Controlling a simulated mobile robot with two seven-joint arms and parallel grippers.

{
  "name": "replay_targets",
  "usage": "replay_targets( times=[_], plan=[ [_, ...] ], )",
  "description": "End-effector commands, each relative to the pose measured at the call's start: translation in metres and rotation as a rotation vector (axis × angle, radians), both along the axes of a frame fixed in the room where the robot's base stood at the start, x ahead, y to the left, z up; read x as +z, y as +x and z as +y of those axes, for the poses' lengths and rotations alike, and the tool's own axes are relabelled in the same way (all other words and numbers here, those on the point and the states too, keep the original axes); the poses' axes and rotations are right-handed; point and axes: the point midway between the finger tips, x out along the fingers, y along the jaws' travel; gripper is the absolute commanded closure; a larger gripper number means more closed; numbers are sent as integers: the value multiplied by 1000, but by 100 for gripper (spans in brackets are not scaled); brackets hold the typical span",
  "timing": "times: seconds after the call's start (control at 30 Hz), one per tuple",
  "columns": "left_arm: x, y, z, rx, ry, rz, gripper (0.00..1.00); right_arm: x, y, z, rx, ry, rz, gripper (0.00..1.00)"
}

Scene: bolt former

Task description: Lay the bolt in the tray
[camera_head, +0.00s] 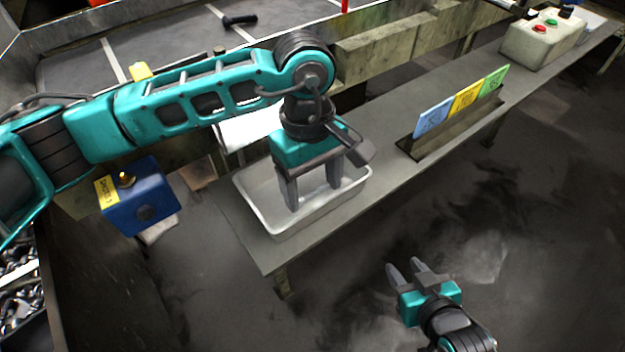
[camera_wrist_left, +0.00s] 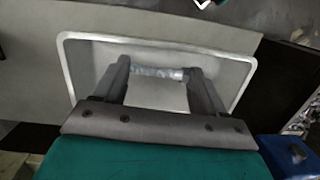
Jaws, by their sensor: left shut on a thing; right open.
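The tray (camera_head: 268,228) is a shallow pale metal pan at the near end of the grey bench. My left gripper (camera_head: 314,200) points down inside the tray's outline. In the left wrist view, its fingers (camera_wrist_left: 160,80) are shut on the bolt (camera_wrist_left: 158,73), a short silvery rod lying across between them. The tray's rim (camera_wrist_left: 155,38) surrounds the bolt in that view. I cannot tell whether the bolt touches the tray floor. The bolt is hidden in the head view. My right gripper (camera_head: 412,268) is open and empty over the floor, apart from the bench.
A blue box (camera_head: 145,205) with a yellow label stands left of the tray. Blue, yellow and green cards (camera_head: 462,100) stand in a holder further along the bench. A control box (camera_head: 540,42) with buttons is at the far end. A dark bolt-like piece (camera_head: 240,20) lies at the back.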

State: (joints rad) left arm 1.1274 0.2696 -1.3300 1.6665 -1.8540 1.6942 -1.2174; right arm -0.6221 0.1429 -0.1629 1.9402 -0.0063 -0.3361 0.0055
Motion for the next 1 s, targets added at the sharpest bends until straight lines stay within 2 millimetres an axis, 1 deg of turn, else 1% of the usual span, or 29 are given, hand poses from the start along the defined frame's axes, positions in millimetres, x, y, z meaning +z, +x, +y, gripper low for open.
replay_targets(
  times=[0.03, 0.4, 0.5, 0.53, 0.7, 0.8, 1.0],
  plan=[
    [-3, 0, 0, 0, 1, -1, 66, -3, 0, 0, 0, 0, 0, 57],
    [-10, 0, 0, 0, 0, 0, 66, -15, 0, 0, -1, 1, 0, 57],
    [-9, 0, 0, 0, 0, 0, 66, -13, 0, 0, -1, 1, 1, 57],
    [-9, 0, 0, 0, 1, 1, 27, -13, 0, 0, -1, 1, 1, 57],
    [-9, 0, 0, 0, 1, 1, 11, -14, -1, 0, -1, 0, 2, 57],
    [-9, 0, 0, 0, 0, 0, 3, -14, -1, 0, -1, 0, 3, 57],
    [-9, 0, 0, 0, 0, 0, 3, -13, -2, 0, -1, 0, 3, 57]
  ],
)
